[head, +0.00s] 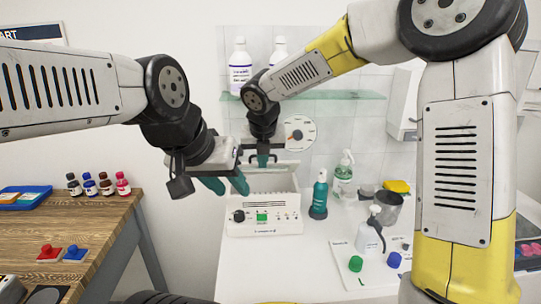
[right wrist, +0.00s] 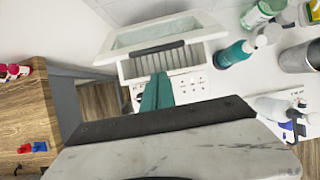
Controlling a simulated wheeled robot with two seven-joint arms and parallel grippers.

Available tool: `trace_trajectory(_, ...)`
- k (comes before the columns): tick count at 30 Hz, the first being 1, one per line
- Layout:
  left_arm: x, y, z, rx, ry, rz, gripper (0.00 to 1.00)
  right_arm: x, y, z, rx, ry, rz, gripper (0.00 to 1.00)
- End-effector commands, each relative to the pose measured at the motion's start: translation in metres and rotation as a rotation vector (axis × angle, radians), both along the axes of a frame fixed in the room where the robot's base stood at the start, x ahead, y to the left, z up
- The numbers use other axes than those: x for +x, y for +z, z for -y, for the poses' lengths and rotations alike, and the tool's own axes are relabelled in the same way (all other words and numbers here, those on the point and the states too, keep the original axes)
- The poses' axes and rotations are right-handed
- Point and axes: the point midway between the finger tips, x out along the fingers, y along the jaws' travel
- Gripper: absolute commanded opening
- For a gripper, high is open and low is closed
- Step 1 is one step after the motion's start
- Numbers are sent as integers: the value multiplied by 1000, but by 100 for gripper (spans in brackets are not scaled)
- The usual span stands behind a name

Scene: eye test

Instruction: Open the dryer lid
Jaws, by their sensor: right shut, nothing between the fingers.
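The white dryer (head: 265,226) stands on the counter, with a knob and a green-lit switch on its front. In the right wrist view the dryer's top has a white frame (right wrist: 112,50) around a pale greenish area, with a dark handle bar (right wrist: 158,48) along its front side. I cannot tell whether the pale area is a lid panel or an open hollow. My right gripper (head: 262,161) is shut and empty over the dryer; its teal fingertips (right wrist: 157,78) show just below the bar, contact unclear. My left gripper (head: 226,184) is open and empty, left of the dryer.
A teal bottle (head: 319,196) and a pump bottle (head: 344,172) stand right of the dryer. A glass shelf (head: 340,96) with white bottles hangs behind. A wooden table (head: 100,222) with small bottles and stamps is at the left, across a gap.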

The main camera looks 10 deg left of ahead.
Motion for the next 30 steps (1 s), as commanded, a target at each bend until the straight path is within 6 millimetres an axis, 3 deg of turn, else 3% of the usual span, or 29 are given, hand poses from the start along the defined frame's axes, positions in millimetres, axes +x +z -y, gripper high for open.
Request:
trace_trajectory(6, 0, 0, 0, 0, 0, 0, 36, 20, 4, -4, -1, 0, -2, 0)
trace_trajectory(20, 0, 0, 0, 0, 0, 0, 36, 26, 8, -5, -1, -3, -1, 0)
trace_trajectory(30, 0, 0, 0, 0, 0, 0, 36, 75, 41, -15, -1, -2, -3, 0)
